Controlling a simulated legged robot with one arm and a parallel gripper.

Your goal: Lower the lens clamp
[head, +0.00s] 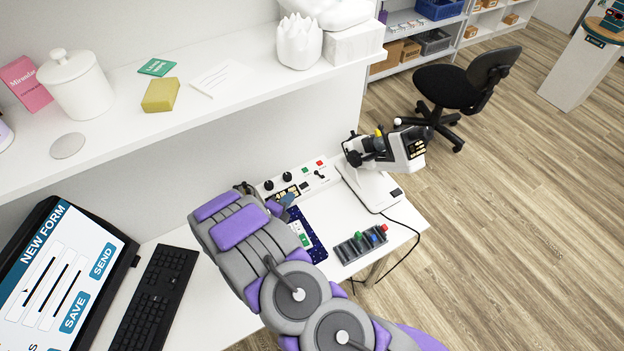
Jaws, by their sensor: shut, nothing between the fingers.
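The white and black lens-measuring device (385,160) stands on a white base at the right end of the desk. It has a black knob on its left, a small yellow part on top and a tilted eyepiece end at the right. The lens clamp is too small to make out on it. My grey and purple arm reaches in from the bottom right and bends toward the left. My gripper (284,202) is mostly hidden behind the arm, near the control panel and left of the device. It is shut and empty, apart from the device.
A control panel (298,180) with knobs lies behind my gripper. A dark rack with coloured pieces (361,244) sits in front of the device. A keyboard (153,300) and monitor (58,275) are at left. A white shelf (190,60) overhangs the desk. A black chair (452,95) stands beyond.

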